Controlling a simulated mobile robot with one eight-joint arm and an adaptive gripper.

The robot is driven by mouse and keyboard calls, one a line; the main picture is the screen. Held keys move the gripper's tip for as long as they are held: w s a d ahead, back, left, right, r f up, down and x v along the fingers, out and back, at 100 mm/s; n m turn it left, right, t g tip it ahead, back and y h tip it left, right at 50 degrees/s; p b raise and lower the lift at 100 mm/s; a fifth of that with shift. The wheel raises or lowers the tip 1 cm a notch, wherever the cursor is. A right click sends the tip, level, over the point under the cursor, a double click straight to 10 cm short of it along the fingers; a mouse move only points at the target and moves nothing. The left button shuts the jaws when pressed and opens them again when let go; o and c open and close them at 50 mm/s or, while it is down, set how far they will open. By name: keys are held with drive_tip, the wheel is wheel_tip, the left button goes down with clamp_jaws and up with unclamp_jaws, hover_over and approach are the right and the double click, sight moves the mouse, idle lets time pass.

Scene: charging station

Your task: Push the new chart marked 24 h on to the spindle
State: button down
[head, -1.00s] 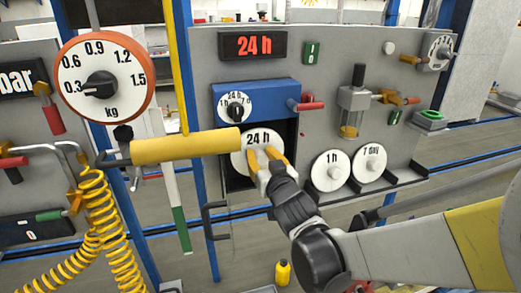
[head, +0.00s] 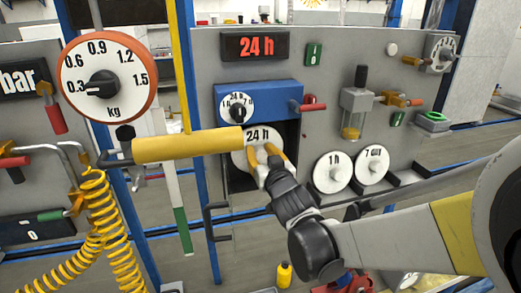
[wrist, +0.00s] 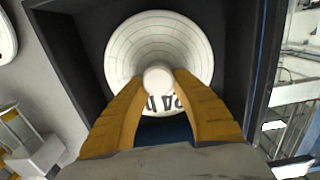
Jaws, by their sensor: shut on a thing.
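The white round chart marked 24 h (head: 243,139) stands in the dark opening of the recorder box under its blue cover (head: 257,101). My gripper (head: 269,153) has its yellow fingers shut on the chart's central hub. In the wrist view, the fingertips of my gripper (wrist: 159,82) close on both sides of the white hub (wrist: 158,80), with the chart disc (wrist: 160,40) facing the camera inside the dark frame (wrist: 75,60). The chart's printing is upside down there. The spindle is hidden behind the chart, so I cannot tell how far on the chart is.
Charts marked 1 h (head: 333,173) and 7 day (head: 372,165) stand on a ledge to the right. A yellow padded bar (head: 187,145) juts in at the left of the opening. A red-handled lever (head: 311,106) is right of the blue cover. The display (head: 255,46) reads 24 h.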

drive_tip(key=shift+w+a, duration=0.1)
drive_tip(key=shift+w, duration=0.25)
drive_tip(key=c, duration=1)
unclamp_jaws()
drive_tip(key=shift+c, duration=0.2)
drive_tip(key=shift+s, duration=0.1)
drive_tip(key=v, duration=1.2)
